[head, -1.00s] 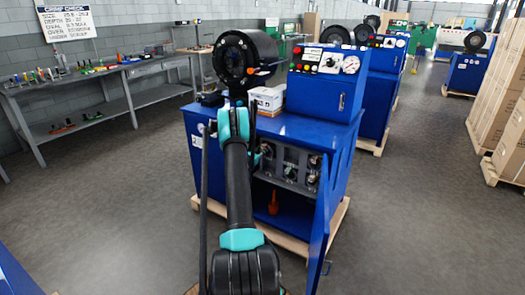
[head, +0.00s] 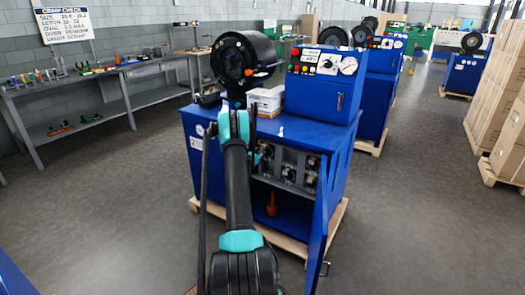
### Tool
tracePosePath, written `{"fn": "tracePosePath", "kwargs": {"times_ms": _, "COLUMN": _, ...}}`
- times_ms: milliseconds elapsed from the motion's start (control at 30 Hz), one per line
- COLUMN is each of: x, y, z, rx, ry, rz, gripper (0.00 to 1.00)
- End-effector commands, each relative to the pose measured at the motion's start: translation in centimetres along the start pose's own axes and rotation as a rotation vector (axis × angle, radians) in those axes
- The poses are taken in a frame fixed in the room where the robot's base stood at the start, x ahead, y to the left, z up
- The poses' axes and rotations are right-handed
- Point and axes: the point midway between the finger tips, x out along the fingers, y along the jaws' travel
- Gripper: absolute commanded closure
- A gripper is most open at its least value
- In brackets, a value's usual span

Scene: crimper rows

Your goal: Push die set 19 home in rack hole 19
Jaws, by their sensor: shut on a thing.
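The grey die rack (head: 284,182) sits in the open front of the blue crimper cabinet. Several round metal die sets (head: 290,167) show in its holes, but their numbers are too small to read. My gripper (head: 264,153) is at the left end of the rack, mostly hidden behind my own teal and black arm. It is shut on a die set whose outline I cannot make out. How deep that die set sits in its hole is hidden.
The open blue cabinet door (head: 321,225) stands to the right of the rack. An orange object (head: 271,204) stands on the cabinet floor below. The black crimper head (head: 243,60) and a white box (head: 265,101) are above. Open floor lies to the right.

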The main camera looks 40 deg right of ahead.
Motion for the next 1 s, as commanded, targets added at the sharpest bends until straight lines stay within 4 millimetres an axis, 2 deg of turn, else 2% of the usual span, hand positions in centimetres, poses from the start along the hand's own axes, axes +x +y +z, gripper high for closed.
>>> {"fn": "tracePosePath", "kwargs": {"times_ms": 467, "x": 0.87, "y": -0.03, "z": 0.08, "rx": -0.002, "ry": -0.001, "rz": -0.001, "gripper": 1.00}}
{"fn": "tracePosePath", "kwargs": {"times_ms": 500, "x": 0.85, "y": -0.02, "z": 0.08, "rx": -0.002, "ry": -0.001, "rz": 0.000, "gripper": 0.71}}
{"fn": "tracePosePath", "kwargs": {"times_ms": 667, "x": 0.83, "y": -0.01, "z": 0.04, "rx": -0.001, "ry": -0.001, "rz": 0.000, "gripper": 0.51}}
{"fn": "tracePosePath", "kwargs": {"times_ms": 1000, "x": 0.58, "y": 0.01, "z": -0.17, "rx": 0.001, "ry": 0.001, "rz": 0.000, "gripper": 0.51}}
